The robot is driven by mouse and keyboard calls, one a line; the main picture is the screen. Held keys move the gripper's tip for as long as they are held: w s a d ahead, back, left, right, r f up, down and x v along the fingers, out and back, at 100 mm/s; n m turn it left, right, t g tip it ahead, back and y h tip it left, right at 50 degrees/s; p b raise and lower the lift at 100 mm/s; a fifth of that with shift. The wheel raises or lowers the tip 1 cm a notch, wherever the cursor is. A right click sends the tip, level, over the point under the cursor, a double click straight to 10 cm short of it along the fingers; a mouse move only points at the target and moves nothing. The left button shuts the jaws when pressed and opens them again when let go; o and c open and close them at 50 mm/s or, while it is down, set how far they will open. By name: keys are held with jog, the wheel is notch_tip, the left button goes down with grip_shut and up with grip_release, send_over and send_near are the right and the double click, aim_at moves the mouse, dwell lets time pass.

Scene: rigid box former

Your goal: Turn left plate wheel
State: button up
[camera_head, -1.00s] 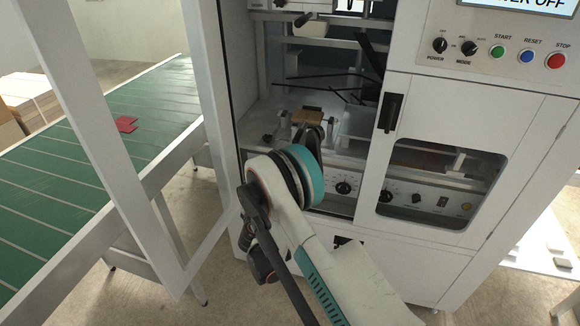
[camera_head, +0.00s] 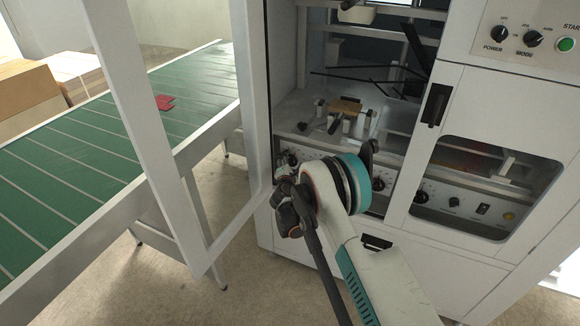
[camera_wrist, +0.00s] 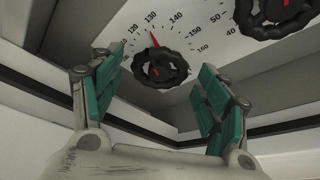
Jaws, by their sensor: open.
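In the wrist view a black handwheel (camera_wrist: 160,68) sits on a pale panel with a printed scale from about 120 to 160. Its red pointer stands near 130. A second black wheel (camera_wrist: 276,14) is at the upper right, partly cut off, by a scale reading 40 and 50. My gripper (camera_wrist: 160,92) is open, with a teal-padded finger on either side of the first wheel in the picture; no contact shows. In the head view a dark wheel (camera_head: 291,159) shows on the machine's lower left panel, just above my dark wrist; the fingers are hard to make out there.
The open door frame (camera_head: 190,150) stands left of my wrist. The closed right door (camera_head: 475,110) has a black handle (camera_head: 436,105). A green conveyor (camera_head: 90,150) with a red flat piece (camera_head: 165,102) lies at the left. A wooden block (camera_head: 345,106) sits inside the machine.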

jog(key=shift+w, duration=0.35)
jog(key=shift+c, duration=0.6)
jog(key=c, duration=0.9)
jog(key=shift+c, duration=0.2)
jog(key=shift+f, duration=0.1)
jog(key=shift+d+f+m+t+y, duration=0.1)
jog(key=shift+m+t+y, duration=0.5)
jog(key=shift+m, duration=1.2)
